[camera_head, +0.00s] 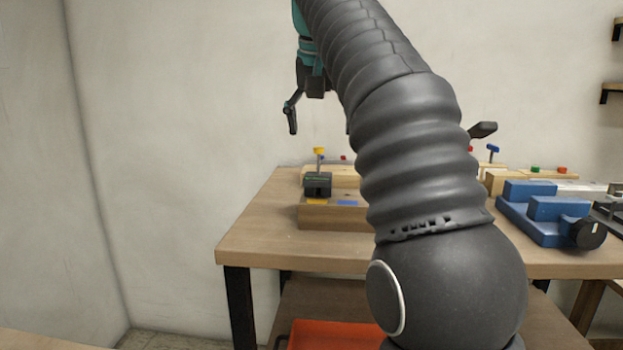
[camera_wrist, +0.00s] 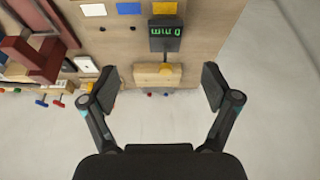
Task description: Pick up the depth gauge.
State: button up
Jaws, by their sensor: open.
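The depth gauge appears to be the small dark box with a green lit display in the wrist view (camera_wrist: 165,27); the display seems to read 0 mm. In the head view it is the dark box (camera_head: 318,185) on the left part of the bench, at a wooden block. A yellow knob on a thin stem (camera_head: 319,152) rises behind it. My gripper (camera_wrist: 157,88) is open and empty, its two fingers spread wide, with the gauge beyond them near the top of the wrist view. In the head view my arm hides part of the gripper.
The wooden bench (camera_head: 285,245) carries blue vise-like blocks (camera_head: 545,210) at right. Coloured pegs (camera_wrist: 50,101) and a dark red bracket (camera_wrist: 33,52) show left in the wrist view. An orange-red tray (camera_head: 330,335) is below. The bench's left front is clear.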

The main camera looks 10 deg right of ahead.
jog(key=shift+w+r, duration=0.6)
jog(key=shift+w, duration=0.5)
send_near(318, 175)
jog(key=x, duration=0.4)
jog(key=shift+w+f, duration=0.3)
jog(key=shift+s+x, duration=0.2)
jog(key=shift+x, duration=2.6)
jog(key=shift+f, duration=0.1)
jog(key=c, duration=1.5)
